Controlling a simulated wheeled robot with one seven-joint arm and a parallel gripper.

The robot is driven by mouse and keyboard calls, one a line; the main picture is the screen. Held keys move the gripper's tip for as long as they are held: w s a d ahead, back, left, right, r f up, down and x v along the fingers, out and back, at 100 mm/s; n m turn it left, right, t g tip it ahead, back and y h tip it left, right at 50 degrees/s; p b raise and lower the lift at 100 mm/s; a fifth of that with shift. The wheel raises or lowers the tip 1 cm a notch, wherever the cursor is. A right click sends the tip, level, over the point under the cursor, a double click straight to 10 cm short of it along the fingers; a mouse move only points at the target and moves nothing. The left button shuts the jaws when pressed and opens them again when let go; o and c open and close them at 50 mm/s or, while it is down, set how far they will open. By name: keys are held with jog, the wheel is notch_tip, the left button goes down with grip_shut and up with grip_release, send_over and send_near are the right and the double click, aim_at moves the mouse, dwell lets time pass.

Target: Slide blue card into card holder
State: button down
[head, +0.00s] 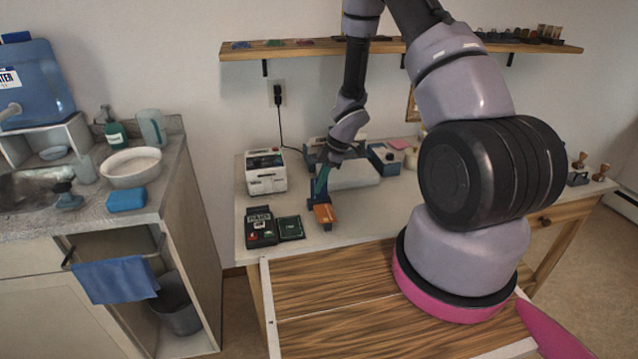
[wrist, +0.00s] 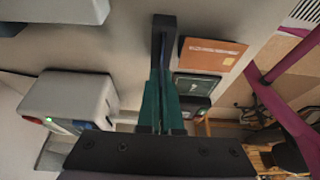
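My gripper (head: 318,194) points down over the back table, with teal fingers close together. A dark blue patch shows at the fingertips in the head view, but I cannot make out a card there. An orange-brown flat piece (head: 324,217) lies just in front of the fingertips; it also shows in the wrist view (wrist: 212,53). I cannot identify the card holder for certain. A small blue flat item (head: 241,45) lies on the wall shelf.
A black device (head: 261,228) and a dark green square (head: 290,227) stand left of the gripper on the table (head: 285,250). A white machine (head: 265,172) is behind them. A blue-grey box (head: 384,159) stands back right. The table's front strip is mostly clear.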

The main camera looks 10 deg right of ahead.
jog(key=shift+f, duration=0.8)
dwell(0.4)
jog(key=c, duration=1)
grip_release()
jog(key=shift+r, duration=0.1)
jog(key=v, duration=1)
jog(key=shift+d+r, duration=0.25)
